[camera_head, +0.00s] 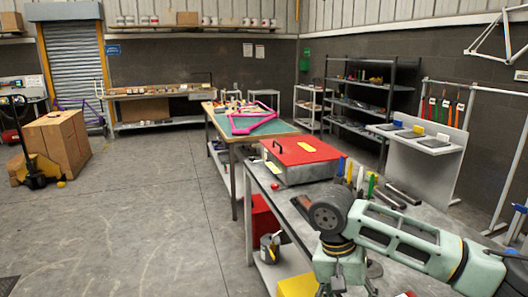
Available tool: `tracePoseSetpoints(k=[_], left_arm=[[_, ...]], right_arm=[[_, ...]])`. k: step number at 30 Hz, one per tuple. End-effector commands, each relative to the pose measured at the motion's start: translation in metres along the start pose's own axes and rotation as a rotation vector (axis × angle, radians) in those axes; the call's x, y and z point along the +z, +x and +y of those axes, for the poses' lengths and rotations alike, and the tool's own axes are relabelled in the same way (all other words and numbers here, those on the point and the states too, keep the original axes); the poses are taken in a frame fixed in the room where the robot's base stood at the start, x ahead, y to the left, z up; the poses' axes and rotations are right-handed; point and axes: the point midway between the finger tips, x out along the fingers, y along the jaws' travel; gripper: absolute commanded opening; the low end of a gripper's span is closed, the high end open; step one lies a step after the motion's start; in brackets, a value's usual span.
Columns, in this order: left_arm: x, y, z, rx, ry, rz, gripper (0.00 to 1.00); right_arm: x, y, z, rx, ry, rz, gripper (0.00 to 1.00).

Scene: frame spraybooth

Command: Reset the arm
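A pale green arm (405,237) with black joints and orange rings crosses the lower right of the head view, over the near end of the grey workbench. It comes in from the right edge and looks like my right arm. A round black joint (330,213) stands at its left end. Below that, a green wrist part (340,266) points down and runs out at the bottom edge. My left arm and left gripper are not in view.
The near workbench (262,176) holds a red-lidded box (300,151), coloured-handled tools and dark bars close behind the arm. A paint can (270,248) stands on its lower shelf. The floor (140,215) at left is open.

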Motion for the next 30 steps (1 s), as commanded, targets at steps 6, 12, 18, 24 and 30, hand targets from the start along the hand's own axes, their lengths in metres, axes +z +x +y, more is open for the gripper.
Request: tracePoseSetpoints(k=[6,12,18,24,30], left_arm=[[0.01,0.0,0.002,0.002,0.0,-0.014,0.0],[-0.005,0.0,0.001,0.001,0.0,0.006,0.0],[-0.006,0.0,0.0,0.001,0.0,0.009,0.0],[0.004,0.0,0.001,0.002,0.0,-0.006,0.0],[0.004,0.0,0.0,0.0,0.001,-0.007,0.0]], right_arm=[[-0.006,0.024,-0.031,-0.093,-0.03,-0.013,0.64],[-0.016,0.057,-0.068,-0.207,-0.059,-0.016,0.64],[-0.028,0.111,-0.111,-0.35,-0.087,-0.003,0.64],[-0.036,0.223,-0.148,-0.492,-0.102,0.058,0.64],[-0.005,0.37,-0.138,-0.509,-0.141,0.155,0.64]])
